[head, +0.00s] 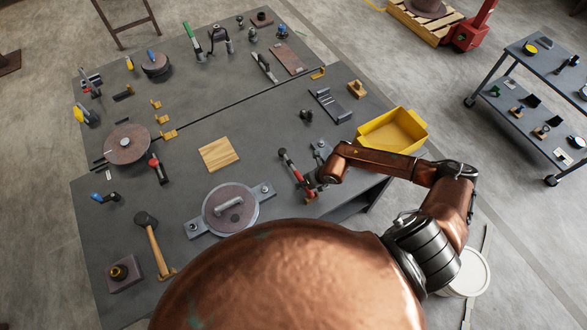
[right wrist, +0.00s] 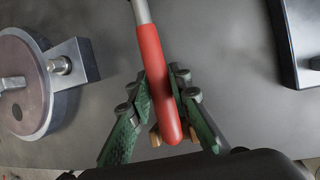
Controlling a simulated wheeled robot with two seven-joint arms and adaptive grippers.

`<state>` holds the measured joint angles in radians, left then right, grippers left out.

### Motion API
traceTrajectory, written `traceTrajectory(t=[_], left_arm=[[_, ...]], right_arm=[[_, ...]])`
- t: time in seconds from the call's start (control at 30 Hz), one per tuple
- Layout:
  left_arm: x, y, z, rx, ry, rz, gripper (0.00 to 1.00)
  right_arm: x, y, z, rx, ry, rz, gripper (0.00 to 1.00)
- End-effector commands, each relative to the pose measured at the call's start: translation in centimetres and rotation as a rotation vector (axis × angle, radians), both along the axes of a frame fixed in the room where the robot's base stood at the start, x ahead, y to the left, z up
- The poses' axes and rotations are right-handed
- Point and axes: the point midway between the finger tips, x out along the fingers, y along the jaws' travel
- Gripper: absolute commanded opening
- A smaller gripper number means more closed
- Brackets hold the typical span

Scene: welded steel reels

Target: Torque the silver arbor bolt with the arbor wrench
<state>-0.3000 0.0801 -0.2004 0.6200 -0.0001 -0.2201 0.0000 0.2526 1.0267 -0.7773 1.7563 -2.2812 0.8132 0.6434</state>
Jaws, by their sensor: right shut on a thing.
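A silver bolt (head: 265,188) stands on the right end of a grey bar under a round reel (head: 222,207). It also shows in the right wrist view (right wrist: 61,66), apart from the wrench. My left gripper is not in view.
A wooden board (head: 218,154), a mallet (head: 153,240) and a second reel (head: 127,144) lie left on the grey table (head: 260,125). A yellow bin (head: 393,130) is at the right edge. Open surface lies between the board and the wrench.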

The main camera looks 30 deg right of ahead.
Motion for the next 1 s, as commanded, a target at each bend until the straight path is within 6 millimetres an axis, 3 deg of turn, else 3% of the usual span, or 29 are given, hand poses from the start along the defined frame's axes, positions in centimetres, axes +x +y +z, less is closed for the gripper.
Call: traceTrajectory(t=[0.37,1.0], left_arm=[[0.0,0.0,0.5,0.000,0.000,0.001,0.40],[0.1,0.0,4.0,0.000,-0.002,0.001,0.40]], right_arm=[[0.1,0.0,0.7,0.000,-0.002,0.000,0.00],[0.1,0.0,5.5,0.001,-0.003,0.000,0.00]])
